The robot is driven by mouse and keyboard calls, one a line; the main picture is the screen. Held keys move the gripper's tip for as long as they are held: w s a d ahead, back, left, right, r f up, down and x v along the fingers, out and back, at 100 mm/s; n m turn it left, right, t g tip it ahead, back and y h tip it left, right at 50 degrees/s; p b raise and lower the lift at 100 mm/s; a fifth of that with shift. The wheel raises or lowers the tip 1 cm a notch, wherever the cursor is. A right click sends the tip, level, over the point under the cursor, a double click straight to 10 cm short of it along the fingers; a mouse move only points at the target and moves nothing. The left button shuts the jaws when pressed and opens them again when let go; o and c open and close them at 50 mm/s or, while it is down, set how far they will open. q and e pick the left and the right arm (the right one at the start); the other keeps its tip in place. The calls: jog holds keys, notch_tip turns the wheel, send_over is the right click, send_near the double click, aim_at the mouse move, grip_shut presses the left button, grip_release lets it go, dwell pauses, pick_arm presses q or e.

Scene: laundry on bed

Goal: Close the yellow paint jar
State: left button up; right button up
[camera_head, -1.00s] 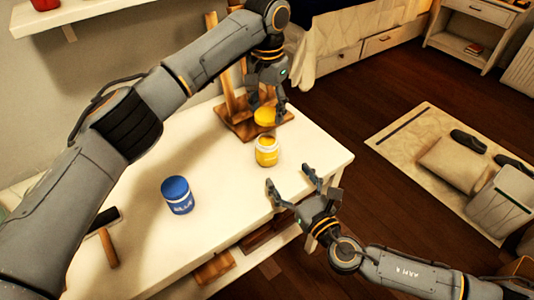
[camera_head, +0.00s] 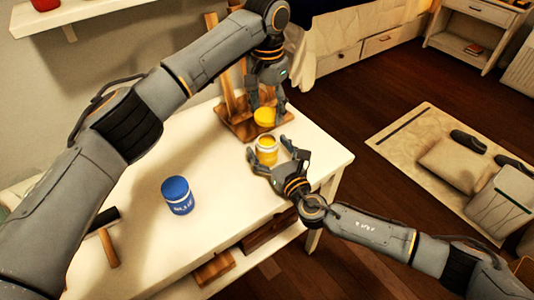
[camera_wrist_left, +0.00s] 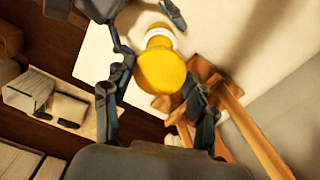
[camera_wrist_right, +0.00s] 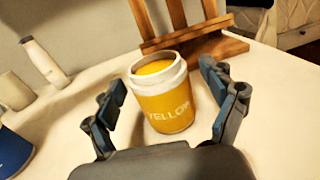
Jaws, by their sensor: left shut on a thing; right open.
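The yellow paint jar (camera_head: 267,150) stands upright and open on the white table, with its label reading YELLOW in the right wrist view (camera_wrist_right: 166,108). My right gripper (camera_head: 278,157) is open, its fingers on either side of the jar; in the right wrist view there are gaps between the fingers and the jar. My left gripper (camera_head: 266,114) is shut on the yellow lid (camera_head: 264,117) and holds it above and behind the jar. The lid also shows in the left wrist view (camera_wrist_left: 160,72), where it covers part of the jar.
A closed blue jar (camera_head: 178,195) stands on the white table (camera_head: 140,240), left of the yellow jar. A wooden easel (camera_head: 238,122) stands at the back, close to my left gripper. A dark-headed tool with a wooden handle (camera_head: 108,245) lies at the left.

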jog(key=shift+w+a, duration=0.15)
jog(key=shift+w, duration=0.1)
jog(key=shift+c, duration=0.4)
grip_shut()
pick_arm(q)
send_over(267, 143)
jog(key=shift+w+f, duration=0.1)
jog(key=shift+f, duration=2.35)
jog(key=shift+f, duration=0.9)
jog(key=shift+f, duration=0.6)
